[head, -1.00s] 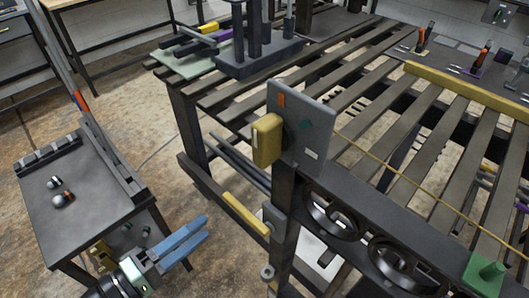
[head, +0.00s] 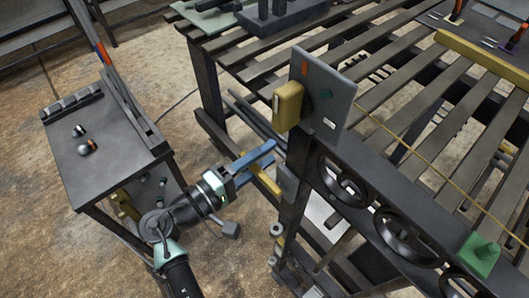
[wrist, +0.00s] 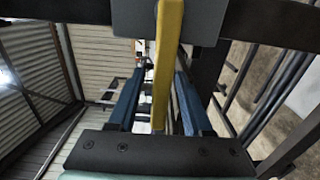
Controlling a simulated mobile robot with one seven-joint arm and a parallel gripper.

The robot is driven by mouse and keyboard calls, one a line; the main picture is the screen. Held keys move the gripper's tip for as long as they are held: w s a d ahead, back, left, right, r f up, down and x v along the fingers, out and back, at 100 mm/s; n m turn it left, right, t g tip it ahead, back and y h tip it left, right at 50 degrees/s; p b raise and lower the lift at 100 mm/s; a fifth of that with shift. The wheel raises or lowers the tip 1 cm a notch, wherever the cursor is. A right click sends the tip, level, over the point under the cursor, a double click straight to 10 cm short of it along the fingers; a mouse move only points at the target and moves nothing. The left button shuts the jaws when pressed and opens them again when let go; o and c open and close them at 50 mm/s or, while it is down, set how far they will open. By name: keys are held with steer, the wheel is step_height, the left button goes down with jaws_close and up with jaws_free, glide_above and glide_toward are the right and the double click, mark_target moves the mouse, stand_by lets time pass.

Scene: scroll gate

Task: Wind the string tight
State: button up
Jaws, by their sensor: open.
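The string (head: 412,150) is a thin yellow line running from the grey upright plate (head: 335,90) down to the right across the slatted table. A yellow block handle (head: 287,107) stands out from the plate's left side. Below it, a yellow bar (head: 266,181) sticks out from a small grey plate (head: 288,185) on the table leg. My gripper (head: 272,151), with blue fingers, is open by this lower bar and partly hides it. In the wrist view, the yellow bar (wrist: 166,60) appears between the spread fingers (wrist: 157,90), with gaps visible beside it. I cannot tell whether they touch.
A green peg block (head: 481,255) sits at the table's right front. Dark rings (head: 342,182) hang along the table's front side. A dark side table (head: 105,150) with small knobs stands at the left. Bare floor lies between it and the slatted table.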

steer(key=shift+w+d, duration=0.15)
steer(key=shift+c, duration=0.2)
jaws_close()
stand_by(1.2)
